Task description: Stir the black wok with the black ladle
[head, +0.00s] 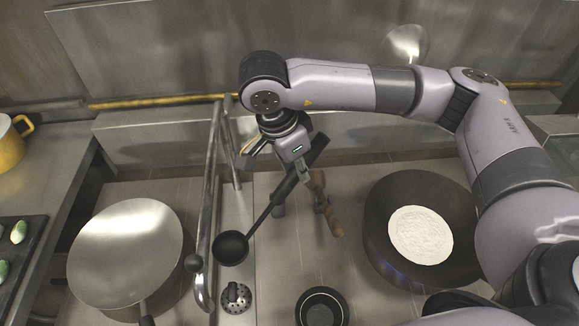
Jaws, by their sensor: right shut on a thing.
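My right gripper (298,172) hangs from the arm across the top of the head view. It is shut on the black ladle (264,217) by its handle. The ladle slants down to the left, and its round bowl is over the strip by the metal pipe. The black wok (376,225) stands at the right with a white round flat thing (420,235) in it. A bluish flame glow shows at its lower left side. The ladle is well left of this wok. My left gripper is not in view.
A large steel wok (125,250) stands at the left. A metal pipe (210,200) rises between the woks. A small black bowl (322,308) sits at the bottom middle. Wooden-handled items (330,208) are beside the gripper. A yellow pot (10,145) is at the far left.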

